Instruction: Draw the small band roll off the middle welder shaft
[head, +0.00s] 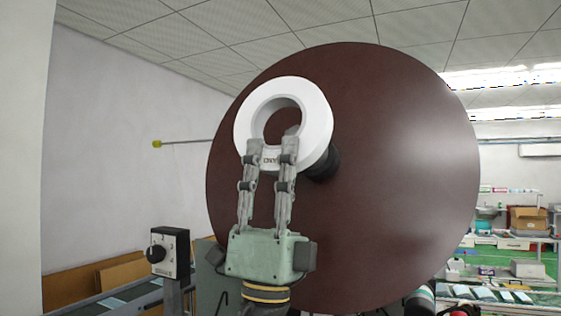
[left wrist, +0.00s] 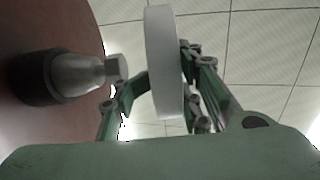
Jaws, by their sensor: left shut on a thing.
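The small band roll (head: 315,112) is a white ring with dark lettering on its lower front, and it shows edge-on in the left wrist view (left wrist: 163,62). My left gripper (head: 271,152) is shut on the lower part of the ring, one finger on each side of its thickness. The shaft (left wrist: 78,72) is grey metal with a black collar and stands out from a large brown disc (head: 400,150). In the left wrist view the roll is beyond the shaft's tip, with a gap between them. In the head view the roll hides most of the shaft.
A thin rod with a yellow tip (head: 157,144) sticks out left of the disc. A box with a black knob (head: 168,253) stands at lower left. Shelves with a cardboard box (head: 527,218) are at the far right. Open air lies left of the roll.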

